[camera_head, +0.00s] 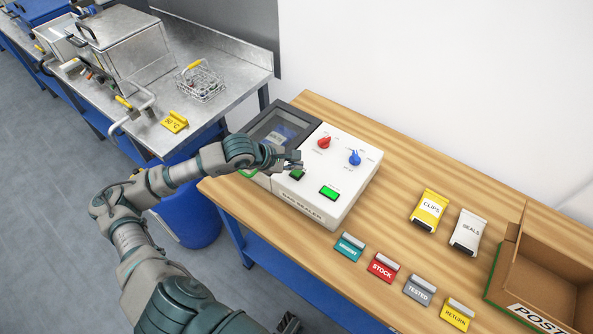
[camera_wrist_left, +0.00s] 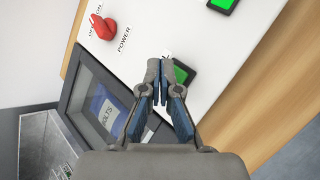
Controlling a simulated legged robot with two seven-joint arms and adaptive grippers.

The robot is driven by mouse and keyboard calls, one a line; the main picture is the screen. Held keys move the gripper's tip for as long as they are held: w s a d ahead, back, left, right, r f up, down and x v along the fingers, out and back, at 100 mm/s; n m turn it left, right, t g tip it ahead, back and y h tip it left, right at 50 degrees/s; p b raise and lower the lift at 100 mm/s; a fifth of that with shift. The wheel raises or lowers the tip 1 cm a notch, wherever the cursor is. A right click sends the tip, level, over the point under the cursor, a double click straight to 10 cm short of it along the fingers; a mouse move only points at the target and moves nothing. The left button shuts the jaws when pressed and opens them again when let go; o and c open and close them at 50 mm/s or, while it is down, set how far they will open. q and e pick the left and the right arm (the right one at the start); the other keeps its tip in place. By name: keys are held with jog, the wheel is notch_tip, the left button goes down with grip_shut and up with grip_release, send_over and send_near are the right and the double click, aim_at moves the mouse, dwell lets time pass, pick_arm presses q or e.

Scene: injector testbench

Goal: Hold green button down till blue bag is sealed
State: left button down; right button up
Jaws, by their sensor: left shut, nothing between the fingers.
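The white bag sealer (camera_head: 337,155) stands on the wooden bench. A blue bag (camera_head: 281,134) lies in its dark-framed bay; in the left wrist view the bag (camera_wrist_left: 104,112) reads "BOLTS". My left gripper (camera_head: 297,165) is shut and empty, its tips over the panel at the nearer-left green button (camera_head: 298,175). In the left wrist view the tips (camera_wrist_left: 161,100) overlap the edge of that button (camera_wrist_left: 182,72); I cannot tell whether they touch it. A second, brighter green button (camera_head: 330,192) is to its right. A dark part at the bottom edge may be my right gripper (camera_head: 288,323).
A red knob (camera_head: 324,143) and a blue knob (camera_head: 355,158) rise from the panel. Several coloured label holders, CLIPS (camera_head: 430,208) and SEALS (camera_head: 468,233) packets and an open carton (camera_head: 546,275) are to the right. A metal bench (camera_head: 215,50) is at the left.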

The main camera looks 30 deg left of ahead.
aim_at(295, 173)
pick_arm(q)
jog(key=shift+r+p, duration=1.4)
jog(key=shift+r, duration=1.15)
